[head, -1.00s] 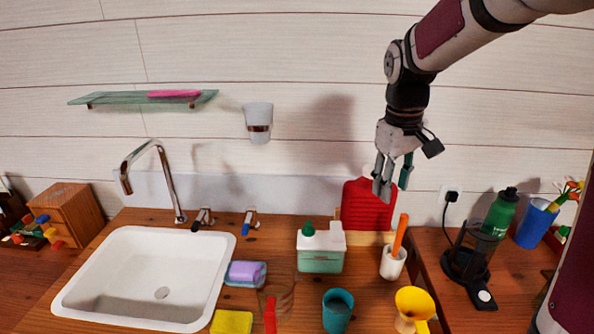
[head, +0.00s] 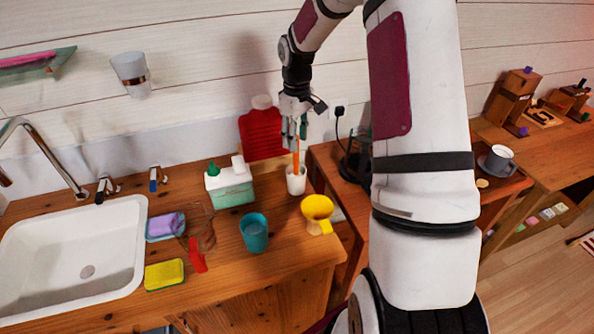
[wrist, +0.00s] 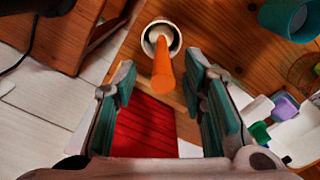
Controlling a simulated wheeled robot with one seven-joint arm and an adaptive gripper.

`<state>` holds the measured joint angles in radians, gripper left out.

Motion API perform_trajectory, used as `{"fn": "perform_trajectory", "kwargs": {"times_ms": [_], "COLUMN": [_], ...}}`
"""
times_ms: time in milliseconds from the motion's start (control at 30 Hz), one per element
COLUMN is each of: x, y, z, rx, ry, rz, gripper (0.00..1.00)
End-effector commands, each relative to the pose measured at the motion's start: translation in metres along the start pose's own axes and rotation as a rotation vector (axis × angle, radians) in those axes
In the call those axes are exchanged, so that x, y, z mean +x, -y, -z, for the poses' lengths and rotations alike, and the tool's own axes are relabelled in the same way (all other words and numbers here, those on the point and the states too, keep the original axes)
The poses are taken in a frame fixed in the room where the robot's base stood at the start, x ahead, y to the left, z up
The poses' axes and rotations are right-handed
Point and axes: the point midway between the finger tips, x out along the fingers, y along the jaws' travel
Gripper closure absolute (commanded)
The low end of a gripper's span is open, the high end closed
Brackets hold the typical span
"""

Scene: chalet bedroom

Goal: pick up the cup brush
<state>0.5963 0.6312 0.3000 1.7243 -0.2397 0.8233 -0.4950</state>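The cup brush shows as an orange handle (head: 296,158) standing up, slightly tilted, out of a small white holder (head: 297,181) on the wooden counter. Its head is hidden in the holder. My gripper (head: 293,142) points down at the top of the handle. In the wrist view the orange handle (wrist: 163,72) lies between the two teal-padded fingertips of my gripper (wrist: 160,78), with a gap on both sides. The gripper is open and holds nothing. The white holder (wrist: 148,36) is beyond the fingertips.
A yellow cup (head: 317,208) and a teal cup (head: 254,234) stand in front of the holder. The sink (head: 75,255) is far left.

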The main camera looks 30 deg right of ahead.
Motion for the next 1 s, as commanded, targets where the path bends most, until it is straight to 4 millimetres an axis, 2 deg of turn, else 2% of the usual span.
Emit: {"fn": "perform_trajectory", "kwargs": {"times_ms": [167, 500, 833, 1000], "x": [0.010, 0.052, 0.059, 0.058], "y": [0.001, 0.003, 0.002, 0.002], "z": [-0.001, -0.001, 0.000, 0.000], "rx": [-0.002, 0.000, -0.001, -0.001], "ry": [0.001, 0.000, -0.001, -0.001], "rz": [0.000, 0.001, -0.001, -0.001], "gripper": [0.61, 0.61, 0.61, 1.00]}}
